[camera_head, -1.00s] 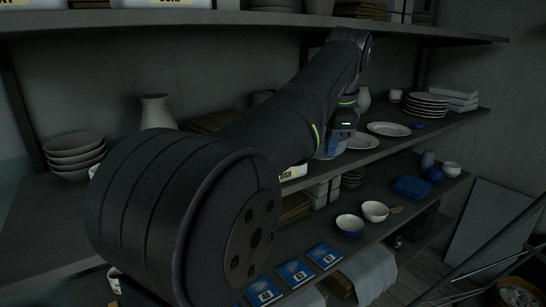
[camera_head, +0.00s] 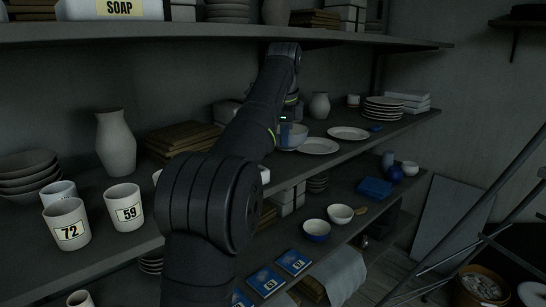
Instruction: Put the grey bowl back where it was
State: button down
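A grey bowl (camera_head: 293,141) is on or just above the middle shelf (camera_head: 372,137), left of two pale plates (camera_head: 318,146). The arm hides part of it. My gripper (camera_head: 290,126) is at the bowl, over its near rim. Its fingers are too dark and small to tell whether they are open or shut on the rim. Whether the bowl touches the shelf cannot be told.
Numbered cups (camera_head: 126,209), a vase (camera_head: 116,146) and stacked bowls (camera_head: 28,177) stand at the left on the middle shelf. A plate stack (camera_head: 384,108) is at the right. The upper shelf (camera_head: 200,34) runs above my arm. Two bowls (camera_head: 340,215) are on the lower shelf.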

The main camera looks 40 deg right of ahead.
jog(key=w+f, duration=0.1)
jog(key=w, duration=0.1)
jog(key=w+f, duration=0.1)
jog(key=w, duration=0.1)
jog(key=shift+w+a+f, duration=0.1)
jog(key=shift+a+f, duration=0.2)
jog(key=shift+f, duration=1.95)
jog(key=shift+f, duration=0.15)
jog(key=c, duration=1.6)
grip_release()
jog(key=shift+c, duration=0.2)
jog(key=w+v, duration=0.1)
jog(key=v, duration=0.4)
jog(key=s+a, duration=0.9)
